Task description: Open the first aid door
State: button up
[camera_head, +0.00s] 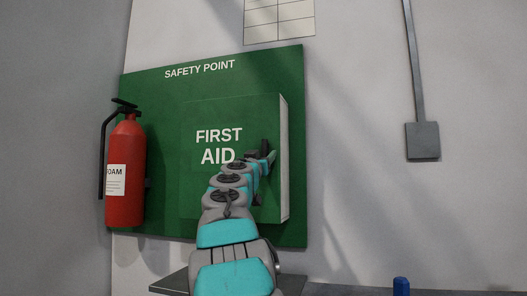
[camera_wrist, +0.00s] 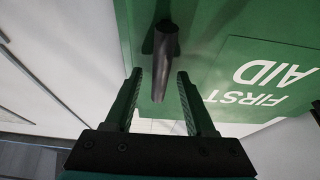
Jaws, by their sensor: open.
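The green first aid cabinet (camera_head: 232,120) is mounted on a green safety point board, and its door looks shut. In the wrist view the green door (camera_wrist: 217,20) is seen upside down with part of its lettering. A dark handle (camera_wrist: 166,52) sticks out from the door. My gripper (camera_head: 264,154) is at the right part of the door, and my arm hides some of the door's lower front. In the wrist view my gripper (camera_wrist: 159,73) is open, with the handle's near end appearing between its fingertips. A gap shows on both sides of the handle.
A red foam extinguisher (camera_head: 125,172) hangs at the board's left edge. A grey wall box with a conduit (camera_head: 422,140) is to the right. A dark surface (camera_head: 172,283) and a blue object (camera_head: 401,286) are low in front.

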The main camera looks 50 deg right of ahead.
grip_shut()
dwell(0.5)
dwell(1.0)
